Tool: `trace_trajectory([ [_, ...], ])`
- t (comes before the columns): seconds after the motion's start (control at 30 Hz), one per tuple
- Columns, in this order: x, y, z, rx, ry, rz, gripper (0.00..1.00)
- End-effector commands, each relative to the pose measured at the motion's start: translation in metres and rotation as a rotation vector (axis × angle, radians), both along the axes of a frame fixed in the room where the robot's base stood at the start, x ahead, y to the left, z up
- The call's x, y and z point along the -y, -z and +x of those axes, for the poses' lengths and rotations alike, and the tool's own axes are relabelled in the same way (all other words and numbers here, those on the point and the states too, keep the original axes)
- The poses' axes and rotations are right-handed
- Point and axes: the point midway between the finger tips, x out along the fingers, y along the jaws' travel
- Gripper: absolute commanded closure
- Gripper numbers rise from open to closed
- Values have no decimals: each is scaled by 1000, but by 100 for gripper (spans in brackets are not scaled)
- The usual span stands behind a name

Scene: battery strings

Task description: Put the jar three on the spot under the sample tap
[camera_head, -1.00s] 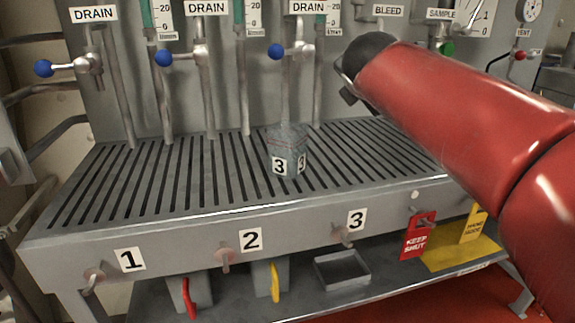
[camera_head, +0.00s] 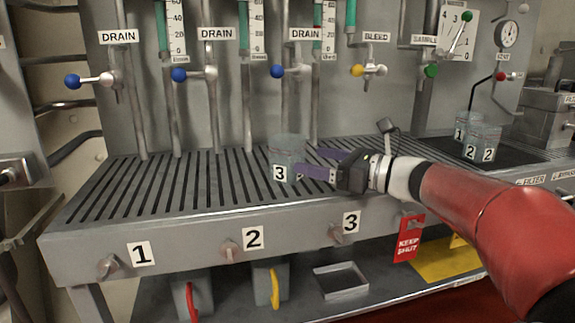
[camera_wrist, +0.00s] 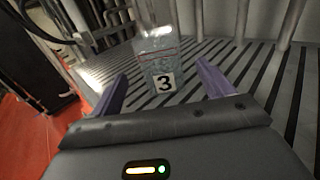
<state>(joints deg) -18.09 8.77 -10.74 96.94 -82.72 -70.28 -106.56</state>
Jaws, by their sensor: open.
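Jar three (camera_head: 285,150), a clear jar with a black-on-white 3 label, stands upright on the slotted rack under the third drain tap. My gripper (camera_head: 325,163) is just to its right, low over the rack, with its purple fingers pointing at the jar. In the wrist view the jar (camera_wrist: 160,62) stands ahead, centred between the two spread fingertips of my gripper (camera_wrist: 168,82). The gripper is open and holds nothing. The sample tap (camera_head: 430,71) has a green knob and is at the back right; its label is partly covered by a lever.
Drain taps with blue knobs and a bleed tap (camera_head: 368,71) with a yellow knob line the back panel. The left part of the rack (camera_head: 150,190) is clear.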

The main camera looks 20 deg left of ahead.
Motion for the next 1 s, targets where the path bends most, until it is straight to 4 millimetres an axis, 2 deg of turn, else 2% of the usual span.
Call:
trace_trajectory([
  [0.33, -35, -1, 8, -2, -3, 0, 20],
  [0.53, -64, -1, 15, -1, -3, 1, 20],
  [0.63, -71, 0, 17, -2, -1, 4, 20],
  [0.8, -72, 1, 18, -1, 1, 3, 20],
  [0.83, -72, 1, 18, -1, 1, 3, 21],
  [1.0, -71, 1, 17, -1, 1, 3, 44],
])
